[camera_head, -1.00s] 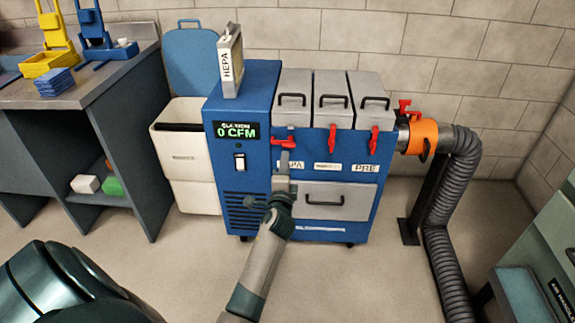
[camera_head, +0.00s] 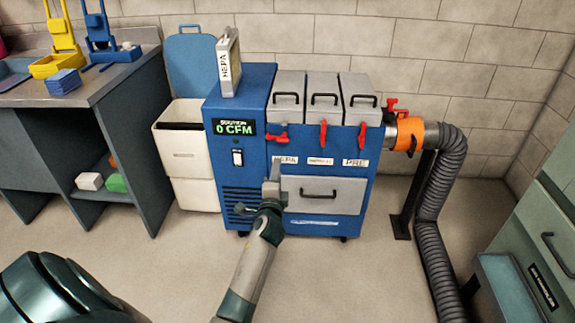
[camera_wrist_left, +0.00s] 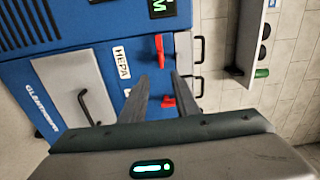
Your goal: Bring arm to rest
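My left gripper (camera_head: 272,172) is in front of the blue filter machine (camera_head: 237,188), just below the HEPA label. In the left wrist view the two fingers (camera_wrist_left: 160,78) are spread apart with nothing between them. The machine's left red latch (camera_head: 277,138) is turned sideways. The other two red latches (camera_head: 323,135) (camera_head: 362,136) hang down. The display (camera_head: 234,128) reads 0 CFM. A HEPA filter (camera_head: 229,62) stands upright on top of the machine. My right gripper is not in view.
A white bin (camera_head: 187,150) stands left of the machine, beside a workbench (camera_head: 100,88). An orange collar (camera_head: 409,133) joins a grey duct hose (camera_head: 428,210) on the right. A green cabinet (camera_head: 545,225) stands at the lower right. The floor in front is clear.

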